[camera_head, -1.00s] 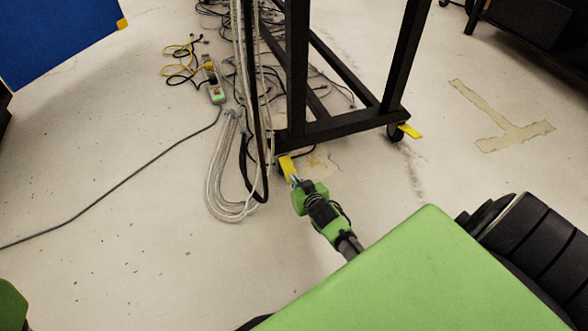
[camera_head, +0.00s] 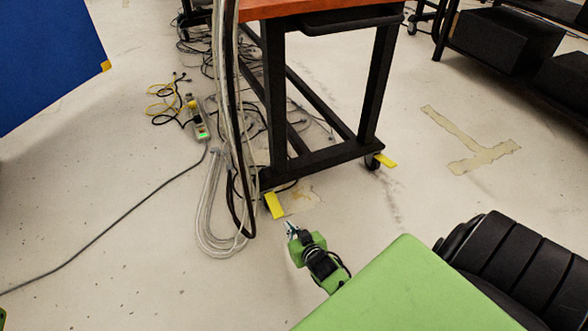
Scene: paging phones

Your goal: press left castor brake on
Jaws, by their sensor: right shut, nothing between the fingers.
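The left castor brake (camera_head: 274,205) is a yellow pedal at the near left foot of the black bench frame (camera_head: 330,158). Its castor wheel is mostly hidden by the frame and cables. I cannot tell whether the pedal is up or down. My right gripper (camera_head: 290,229) is shut and empty, just below and right of this pedal in the picture, with a small gap between them. The right castor brake (camera_head: 386,160) is a similar yellow pedal beside a dark wheel.
Grey and black cables (camera_head: 215,215) hang and loop on the floor just left of the pedal. A power strip (camera_head: 199,120) and yellow cable (camera_head: 165,98) lie farther left. A blue panel (camera_head: 45,55) stands at upper left.

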